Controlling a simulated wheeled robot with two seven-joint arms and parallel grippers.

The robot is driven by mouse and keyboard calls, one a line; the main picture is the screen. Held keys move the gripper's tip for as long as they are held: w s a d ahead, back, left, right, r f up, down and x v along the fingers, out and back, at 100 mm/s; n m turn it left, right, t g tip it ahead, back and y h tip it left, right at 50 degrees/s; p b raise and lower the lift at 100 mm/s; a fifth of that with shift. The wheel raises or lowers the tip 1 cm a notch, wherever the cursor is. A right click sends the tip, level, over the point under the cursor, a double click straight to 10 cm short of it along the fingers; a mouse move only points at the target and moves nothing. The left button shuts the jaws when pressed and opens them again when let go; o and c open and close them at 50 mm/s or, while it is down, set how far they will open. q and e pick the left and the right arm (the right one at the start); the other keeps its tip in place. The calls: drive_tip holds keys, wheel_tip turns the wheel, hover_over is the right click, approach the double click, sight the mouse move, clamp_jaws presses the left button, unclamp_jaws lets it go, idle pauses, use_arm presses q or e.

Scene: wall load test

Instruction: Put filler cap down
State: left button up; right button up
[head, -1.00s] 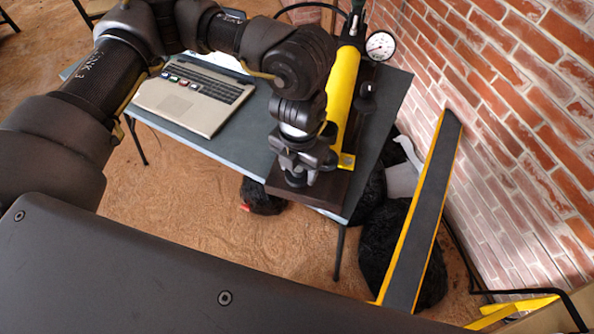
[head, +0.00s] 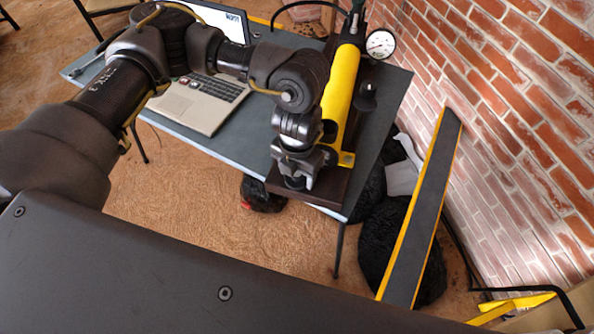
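The yellow hand pump (head: 341,88) lies on a dark base board (head: 328,187) at the right end of the table. My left gripper (head: 297,182) points down over the near end of this board, left of the pump's near end. Something dark shows at its fingertips; I cannot tell whether it is the filler cap or part of the fingers. I cannot make out the filler cap for certain elsewhere. A dark round part on the pump's left side is partly behind my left wrist. My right gripper is not in view.
The grey table (head: 385,105) also holds an open laptop (head: 207,100). A round gauge (head: 380,44) stands behind the pump. Black bags (head: 383,235) lie on the floor by the table. A black-and-yellow beam (head: 425,210) leans near the brick wall (head: 500,130).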

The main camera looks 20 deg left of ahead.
sight(297, 173)
use_arm(q)
drive_tip(key=o, duration=0.3)
drive_tip(key=shift+r, duration=0.15)
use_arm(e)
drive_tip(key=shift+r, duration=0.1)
use_arm(q)
drive_tip(key=shift+r, duration=0.25)
drive_tip(key=shift+r+b, duration=0.5)
drive_tip(key=shift+r, duration=5.3)
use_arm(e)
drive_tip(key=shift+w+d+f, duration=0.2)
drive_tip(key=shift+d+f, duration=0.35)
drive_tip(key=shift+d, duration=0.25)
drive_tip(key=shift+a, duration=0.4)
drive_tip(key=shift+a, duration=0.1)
